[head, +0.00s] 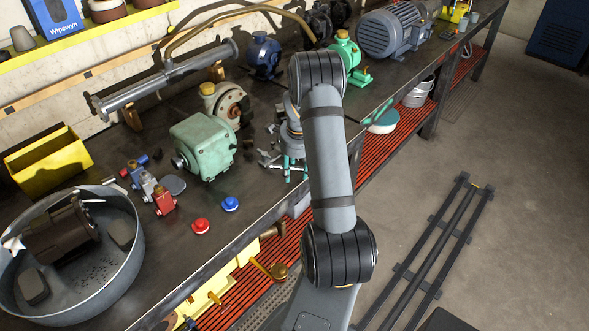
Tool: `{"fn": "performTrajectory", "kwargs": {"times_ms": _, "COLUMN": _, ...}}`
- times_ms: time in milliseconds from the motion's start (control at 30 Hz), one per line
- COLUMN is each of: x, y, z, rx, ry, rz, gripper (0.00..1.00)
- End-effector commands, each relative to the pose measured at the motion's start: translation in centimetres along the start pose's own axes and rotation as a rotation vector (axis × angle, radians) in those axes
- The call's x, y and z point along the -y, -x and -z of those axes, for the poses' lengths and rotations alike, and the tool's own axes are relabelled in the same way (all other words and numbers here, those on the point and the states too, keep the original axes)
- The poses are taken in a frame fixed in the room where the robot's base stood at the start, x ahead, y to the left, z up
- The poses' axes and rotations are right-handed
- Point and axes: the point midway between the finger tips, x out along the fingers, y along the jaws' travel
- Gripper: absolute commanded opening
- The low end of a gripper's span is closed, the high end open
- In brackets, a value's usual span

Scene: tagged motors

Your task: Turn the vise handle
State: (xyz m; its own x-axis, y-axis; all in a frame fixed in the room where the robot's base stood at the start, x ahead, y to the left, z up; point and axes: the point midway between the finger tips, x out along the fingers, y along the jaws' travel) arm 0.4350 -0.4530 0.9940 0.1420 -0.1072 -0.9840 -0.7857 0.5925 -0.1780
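My arm (332,150) rises from the bottom and bends over the bench edge, covering part of the bench.
A green gearbox (203,146), red button (201,226) and blue button (230,204) lie left of my arm. A round metal tub (128,270) holds a dark motor. A blue-grey motor (390,32) stands farther back. The floor right of the bench holds a dark rail frame (440,245).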

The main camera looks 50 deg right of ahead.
Motion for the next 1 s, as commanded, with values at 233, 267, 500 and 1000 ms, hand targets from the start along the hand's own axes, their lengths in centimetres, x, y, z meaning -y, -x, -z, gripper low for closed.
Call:
{"fn": "performTrajectory", "kwargs": {"times_ms": 233, "x": -0.03, "y": 0.02, "z": 0.0, "rx": 0.0, "ry": 0.0, "rz": -0.001, "gripper": 0.27}}
{"fn": "performTrajectory", "kwargs": {"times_ms": 267, "x": -0.03, "y": 0.02, "z": 0.0, "rx": 0.0, "ry": 0.0, "rz": -0.001, "gripper": 0.25}}
{"fn": "performTrajectory", "kwargs": {"times_ms": 500, "x": -0.03, "y": 0.03, "z": 0.0, "rx": 0.0, "ry": 0.0, "rz": -0.001, "gripper": 0.11}}
{"fn": "performTrajectory", "kwargs": {"times_ms": 1000, "x": -0.01, "y": 0.04, "z": -0.02, "rx": 0.0, "ry": 0.001, "rz": 0.0, "gripper": 0.0}}
